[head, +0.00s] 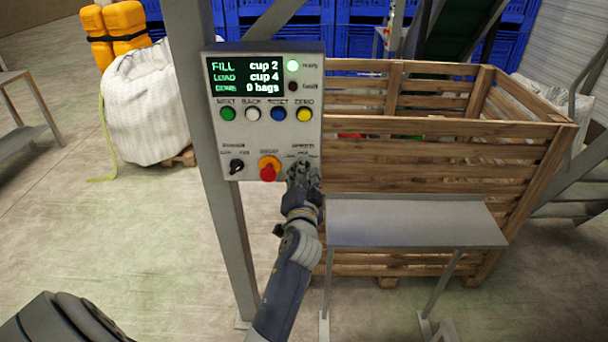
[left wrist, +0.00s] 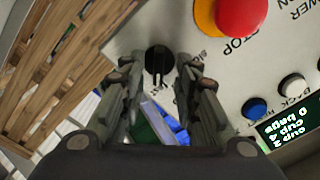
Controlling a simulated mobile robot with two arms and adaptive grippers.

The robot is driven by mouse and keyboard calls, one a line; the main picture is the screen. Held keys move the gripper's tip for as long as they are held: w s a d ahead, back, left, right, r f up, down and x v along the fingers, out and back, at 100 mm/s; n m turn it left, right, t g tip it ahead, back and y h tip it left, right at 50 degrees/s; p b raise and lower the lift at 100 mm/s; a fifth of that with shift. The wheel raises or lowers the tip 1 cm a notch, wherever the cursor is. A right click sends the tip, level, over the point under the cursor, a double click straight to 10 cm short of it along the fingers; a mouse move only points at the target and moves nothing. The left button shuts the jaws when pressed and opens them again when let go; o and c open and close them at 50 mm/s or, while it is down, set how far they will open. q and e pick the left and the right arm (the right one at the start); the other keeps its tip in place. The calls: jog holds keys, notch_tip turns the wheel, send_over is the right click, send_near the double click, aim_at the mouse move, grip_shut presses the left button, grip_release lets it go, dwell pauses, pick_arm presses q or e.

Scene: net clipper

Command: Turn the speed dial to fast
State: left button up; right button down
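The grey control panel (head: 262,125) is mounted on a post in the head view. Its speed dial, at the lower right under the SPEED label (head: 303,147), is hidden there by my left gripper (head: 303,175). In the left wrist view the black speed dial (left wrist: 157,60) shows between the tips of my left gripper (left wrist: 156,68). The fingers are open, one on each side of the dial, with gaps visible. Its bar stands about upright in that picture; I cannot tell which setting it marks. My right gripper is in neither view.
The red stop button (head: 267,173) on its yellow base is just left of the gripper, with a black knob (head: 236,166) farther left. A metal shelf (head: 412,222) stands at lower right, before a wooden crate (head: 440,155). The panel's green lamp (head: 293,65) is lit.

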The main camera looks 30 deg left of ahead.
pick_arm(q)
notch_tip(320, 180, up, 10)
jog(key=shift+w, duration=0.1)
dwell(0.4)
jog(key=shift+s+d+f, duration=0.15)
jog(key=shift+s+f, duration=0.2)
jog(key=shift+f, duration=0.1)
jog(key=s+d+f+n+b, duration=0.5)
jog(key=s+f+n, duration=0.3)
jog(key=w+a+n+p, duration=0.1)
jog(key=w+a+p, duration=0.2)
jog(key=w+a, duration=0.2)
jog(key=shift+w+a+f, duration=0.35)
jog(key=shift+w, duration=1.4)
jog(key=shift+c, duration=0.3)
grip_shut()
